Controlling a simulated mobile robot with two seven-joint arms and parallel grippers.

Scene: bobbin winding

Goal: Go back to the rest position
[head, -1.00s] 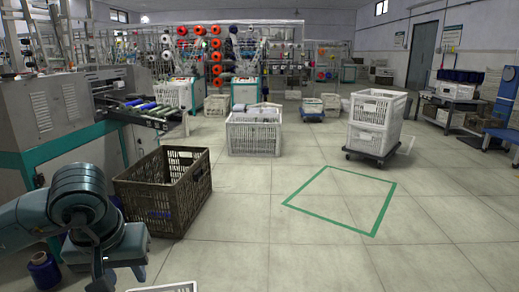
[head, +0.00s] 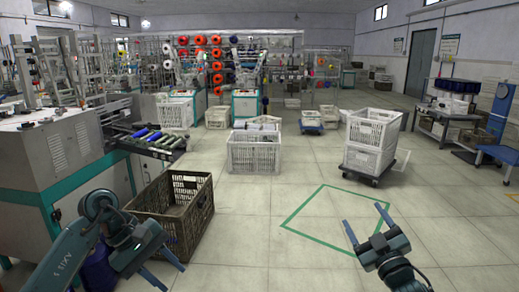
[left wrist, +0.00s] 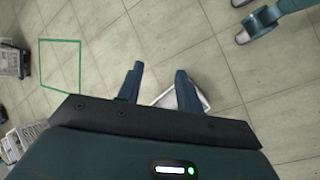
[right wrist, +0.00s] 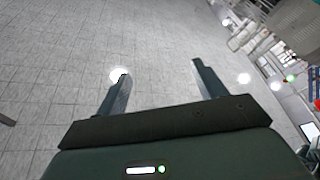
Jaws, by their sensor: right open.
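My left gripper (head: 166,269) is at the lower left of the head view, in front of the brown crate. Its fingers are apart with nothing held; they also show apart in the left wrist view (left wrist: 158,70). My right gripper (head: 365,220) is at the lower right of the head view, raised over the floor by the green outline. Its fingers are spread wide and empty, as the right wrist view (right wrist: 160,72) also shows.
A brown crate (head: 165,220) stands on the floor at left, beside the machine (head: 60,160). White crates (head: 254,155) stand farther back, and stacked white crates (head: 366,150) sit on a dolly. A green floor outline (head: 290,222) is empty. A white-rimmed object (left wrist: 203,98) lies below my left gripper.

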